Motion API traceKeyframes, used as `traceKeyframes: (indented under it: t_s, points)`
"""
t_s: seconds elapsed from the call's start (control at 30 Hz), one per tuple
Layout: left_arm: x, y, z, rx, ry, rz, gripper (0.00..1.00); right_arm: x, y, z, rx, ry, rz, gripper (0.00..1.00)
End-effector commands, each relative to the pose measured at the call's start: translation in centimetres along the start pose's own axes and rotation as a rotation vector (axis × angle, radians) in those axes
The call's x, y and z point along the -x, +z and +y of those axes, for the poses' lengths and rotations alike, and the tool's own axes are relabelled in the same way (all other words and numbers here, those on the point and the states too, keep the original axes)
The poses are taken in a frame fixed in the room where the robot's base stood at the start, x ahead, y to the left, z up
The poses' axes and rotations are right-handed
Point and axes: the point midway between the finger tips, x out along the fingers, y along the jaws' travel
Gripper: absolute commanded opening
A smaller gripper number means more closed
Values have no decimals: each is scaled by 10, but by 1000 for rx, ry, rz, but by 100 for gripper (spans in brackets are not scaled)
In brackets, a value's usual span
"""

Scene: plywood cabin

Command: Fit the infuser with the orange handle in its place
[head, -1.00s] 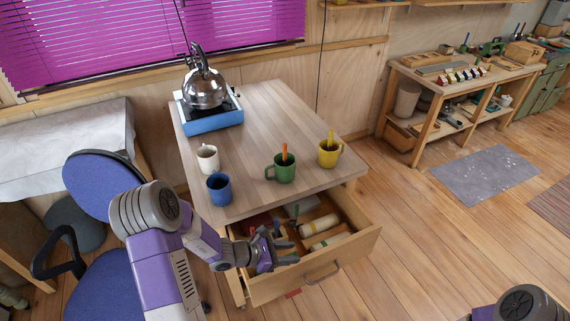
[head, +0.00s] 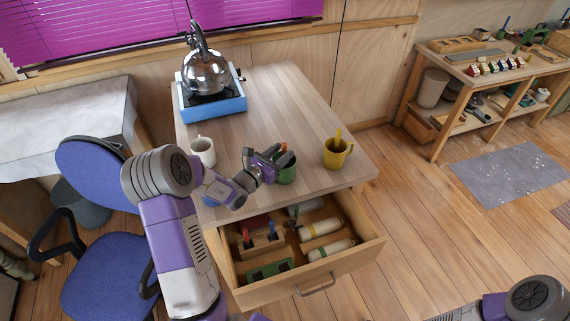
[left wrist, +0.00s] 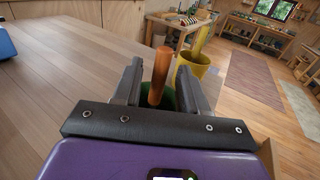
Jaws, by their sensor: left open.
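The infuser's orange handle (left wrist: 160,75) stands up out of the green mug (head: 287,171). In the left wrist view it is between the two open fingers of my left gripper (left wrist: 160,88), with gaps on both sides. In the head view my left gripper (head: 272,160) is at the green mug and covers part of it. The infuser's lower part is hidden in the mug. A yellow mug (head: 337,153) with a yellow handle (head: 338,134) sticking up stands to the right. The infuser's place cannot be made out for certain. My right gripper is not in view.
A white mug (head: 203,151) and a blue mug (head: 212,198), mostly hidden by my left arm, stand at the table's left. The open drawer (head: 340,264) holds a wooden block, a green block and pale rolls. A kettle (head: 207,74) sits on a blue stove (head: 215,106).

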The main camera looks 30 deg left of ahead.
Motion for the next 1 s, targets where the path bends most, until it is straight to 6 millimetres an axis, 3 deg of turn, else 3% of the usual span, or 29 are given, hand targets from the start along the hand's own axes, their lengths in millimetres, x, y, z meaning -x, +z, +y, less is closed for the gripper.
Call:
traceKeyframes:
  t_s: [0.13,0.37,0.4,0.67,1.0]
  points:
    - [-16,-1,0,1,-1,1,42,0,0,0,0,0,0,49]
    - [-18,-1,0,1,0,2,42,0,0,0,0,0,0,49]
    - [-18,-1,0,1,0,2,41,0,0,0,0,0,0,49]
    - [-18,-1,0,0,0,2,1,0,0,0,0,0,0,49]
    - [-18,-1,0,0,-1,2,0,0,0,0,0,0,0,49]
